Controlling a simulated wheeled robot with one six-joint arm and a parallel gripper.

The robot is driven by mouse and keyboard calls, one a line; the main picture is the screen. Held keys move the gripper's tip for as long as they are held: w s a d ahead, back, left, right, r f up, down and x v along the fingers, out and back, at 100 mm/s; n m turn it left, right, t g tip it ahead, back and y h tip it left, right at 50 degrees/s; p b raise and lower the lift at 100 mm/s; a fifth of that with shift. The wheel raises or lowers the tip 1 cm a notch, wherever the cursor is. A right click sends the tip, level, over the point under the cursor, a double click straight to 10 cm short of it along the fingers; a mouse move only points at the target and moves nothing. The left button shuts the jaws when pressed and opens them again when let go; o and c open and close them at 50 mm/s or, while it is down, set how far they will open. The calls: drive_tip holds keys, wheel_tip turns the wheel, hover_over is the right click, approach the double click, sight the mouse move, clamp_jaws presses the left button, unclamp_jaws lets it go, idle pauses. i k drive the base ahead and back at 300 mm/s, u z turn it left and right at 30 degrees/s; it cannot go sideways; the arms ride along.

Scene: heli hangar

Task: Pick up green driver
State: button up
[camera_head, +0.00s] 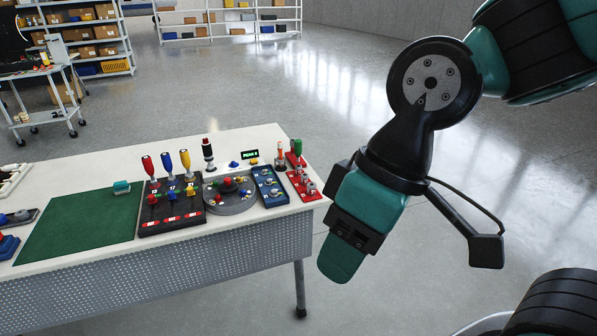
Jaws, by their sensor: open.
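My gripper (342,262) hangs off the table's right front corner, to the right of and nearer than the driver. It points down, is open, and holds nothing that I can see. It is apart from the driver and the table.
The white table (75,173) has a green mat (75,225), a black rack (160,226) with red, blue and yellow drivers, a round grey fixture (232,207) and a blue tray (271,199). An orange-topped item (281,150) stands close left of the green driver. Floor to the right is clear.

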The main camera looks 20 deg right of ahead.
sight(297, 143)
drive_tip(key=u, duration=0.2)
drive_tip(key=i, duration=1.6)
drive_tip(key=z, duration=0.25)
